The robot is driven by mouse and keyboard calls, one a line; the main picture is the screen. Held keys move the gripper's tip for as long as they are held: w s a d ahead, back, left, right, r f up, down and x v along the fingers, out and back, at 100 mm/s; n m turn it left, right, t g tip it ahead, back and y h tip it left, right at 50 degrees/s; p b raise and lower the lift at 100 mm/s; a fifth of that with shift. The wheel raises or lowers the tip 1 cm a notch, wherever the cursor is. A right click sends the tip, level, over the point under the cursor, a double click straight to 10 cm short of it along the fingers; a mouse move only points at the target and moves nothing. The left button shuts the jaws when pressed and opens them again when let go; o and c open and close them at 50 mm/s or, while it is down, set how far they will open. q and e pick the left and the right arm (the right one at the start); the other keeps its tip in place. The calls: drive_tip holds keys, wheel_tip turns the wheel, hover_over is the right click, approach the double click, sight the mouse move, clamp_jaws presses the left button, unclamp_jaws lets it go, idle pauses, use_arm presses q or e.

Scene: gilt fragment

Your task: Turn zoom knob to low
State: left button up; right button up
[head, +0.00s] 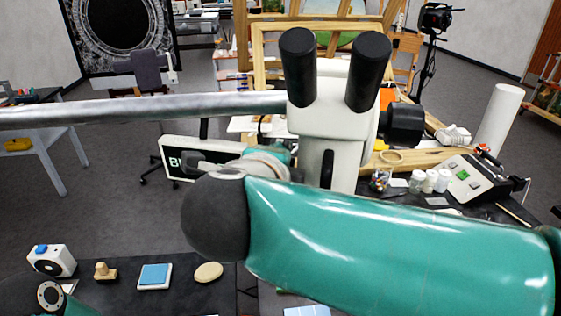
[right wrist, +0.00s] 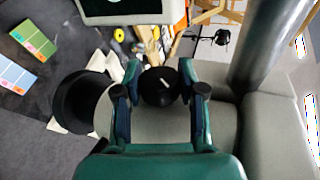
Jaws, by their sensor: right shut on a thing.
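The microscope (head: 330,105) stands in the middle of the head view, with white housing, two black eyepieces and a silver boom arm (head: 150,109) running left. A large black knob (head: 403,124) sticks out on its right side. In the right wrist view, a smaller round black zoom knob (right wrist: 160,88) with a short white mark sits on the pale housing (right wrist: 225,122). My right gripper (right wrist: 160,80) is shut on this knob, one finger on each side. In the head view my right forearm crosses in front, and the gripper's fingers are hidden. My left gripper is not in view.
A framed sign (head: 185,157) stands left of the microscope. A white device (head: 51,260), a wooden stamp (head: 105,271) and a blue pad (head: 155,276) lie on the dark table at front left. White jars (head: 430,181) and a control box (head: 465,177) are at right.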

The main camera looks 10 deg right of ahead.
drive_tip(key=shift+f, duration=0.1)
drive_tip(key=o, duration=1.2)
drive_tip(key=shift+c, duration=0.2)
drive_tip(key=v, duration=1.2)
